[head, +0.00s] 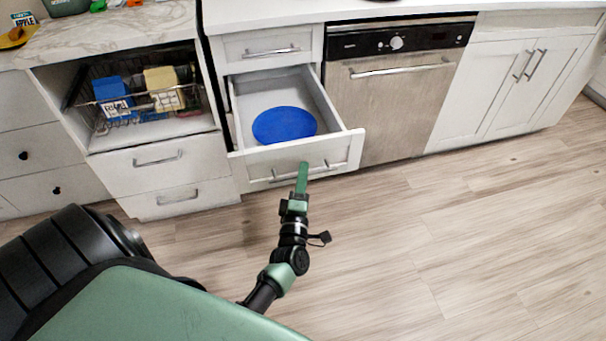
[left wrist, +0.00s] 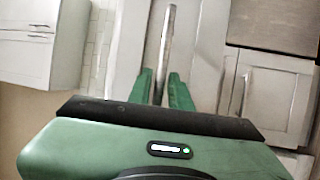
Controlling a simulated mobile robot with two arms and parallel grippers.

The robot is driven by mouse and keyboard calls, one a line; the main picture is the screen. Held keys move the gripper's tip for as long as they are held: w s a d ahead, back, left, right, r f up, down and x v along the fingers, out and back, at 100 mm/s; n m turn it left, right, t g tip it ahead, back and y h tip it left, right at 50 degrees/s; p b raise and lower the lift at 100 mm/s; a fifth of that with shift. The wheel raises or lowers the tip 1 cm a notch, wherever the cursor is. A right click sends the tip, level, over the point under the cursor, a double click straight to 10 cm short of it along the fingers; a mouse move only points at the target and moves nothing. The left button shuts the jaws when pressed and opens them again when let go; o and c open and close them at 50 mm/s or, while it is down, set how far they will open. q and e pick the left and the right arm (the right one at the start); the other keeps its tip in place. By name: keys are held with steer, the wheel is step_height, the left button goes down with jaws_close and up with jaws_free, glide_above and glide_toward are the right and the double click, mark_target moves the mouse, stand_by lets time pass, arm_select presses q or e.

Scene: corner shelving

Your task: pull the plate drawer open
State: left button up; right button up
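The plate drawer (head: 300,158) is pulled well out of its cabinet in the head view, and its inside shows. A round blue plate (head: 284,124) lies in it. The bar handle (head: 268,180) runs across its white front. My left gripper (head: 302,176) is at this handle. In the left wrist view, the handle (left wrist: 166,40) runs between the two close-set green fingers (left wrist: 161,88) of my left gripper, which is shut on it. Thin gaps seem to show beside the bar. My right gripper is in neither view.
A steel dishwasher (head: 390,105) stands right of the drawer. To the left, a wire rack (head: 130,115) holds a blue box and a yellow one above closed drawers (head: 165,175). A shut drawer (head: 268,50) sits above the open one. The wooden floor (head: 450,250) is clear.

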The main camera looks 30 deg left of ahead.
arm_select(q)
steer(key=v, duration=0.8)
stand_by(0.4)
